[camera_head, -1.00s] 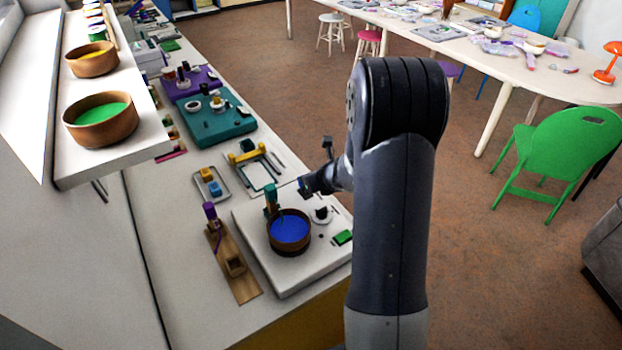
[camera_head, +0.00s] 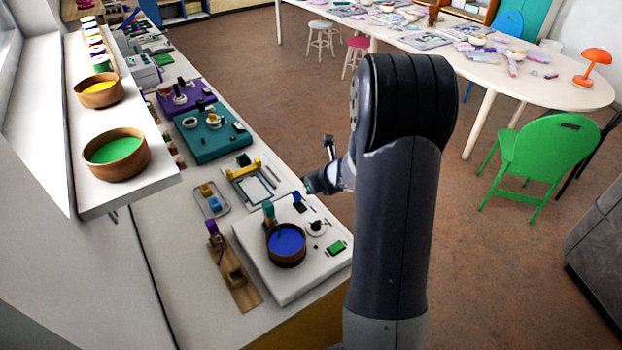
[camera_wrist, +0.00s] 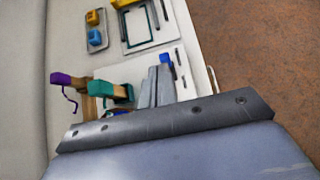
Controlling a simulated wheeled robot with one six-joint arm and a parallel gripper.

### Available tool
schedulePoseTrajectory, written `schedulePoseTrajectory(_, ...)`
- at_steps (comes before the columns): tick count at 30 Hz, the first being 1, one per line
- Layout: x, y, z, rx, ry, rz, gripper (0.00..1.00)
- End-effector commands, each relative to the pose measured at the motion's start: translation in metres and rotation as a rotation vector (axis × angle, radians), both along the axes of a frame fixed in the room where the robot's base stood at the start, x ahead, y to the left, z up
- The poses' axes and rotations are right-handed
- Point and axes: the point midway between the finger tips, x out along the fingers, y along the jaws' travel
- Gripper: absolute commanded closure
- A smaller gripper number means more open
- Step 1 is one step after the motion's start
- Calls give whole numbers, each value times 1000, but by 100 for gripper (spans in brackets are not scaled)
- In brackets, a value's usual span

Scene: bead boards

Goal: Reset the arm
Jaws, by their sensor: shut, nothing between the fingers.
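My gripper (camera_head: 312,185) is above the far right corner of the white bead board (camera_head: 326,268) in the head view, partly hidden behind my arm. In the wrist view, its two fingers (camera_wrist: 158,72) are together with nothing between them. The board carries a wooden bowl of blue beads (camera_head: 286,243), a teal-topped post (camera_head: 268,210), a small white dish (camera_head: 315,228) and a green block (camera_head: 337,247). The teal post also shows in the wrist view (camera_wrist: 108,90), left of the fingers.
A wooden stand with a purple top (camera_head: 212,227) is left of the board. A small tray with yellow and blue blocks (camera_head: 210,200) lies behind. Teal (camera_head: 207,137) and purple boards stand farther back. A raised shelf (camera_head: 95,195) holds bowls at left. Open floor lies right.

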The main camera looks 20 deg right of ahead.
Motion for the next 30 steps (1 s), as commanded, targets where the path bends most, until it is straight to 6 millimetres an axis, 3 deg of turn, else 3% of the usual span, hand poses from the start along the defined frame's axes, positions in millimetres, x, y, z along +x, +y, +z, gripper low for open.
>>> schedulePoseTrajectory(14, 1, 0, -4, 0, 0, 0, 100)
schedulePoseTrajectory(30, 11, 8, -64, -1, 1, -6, 100)
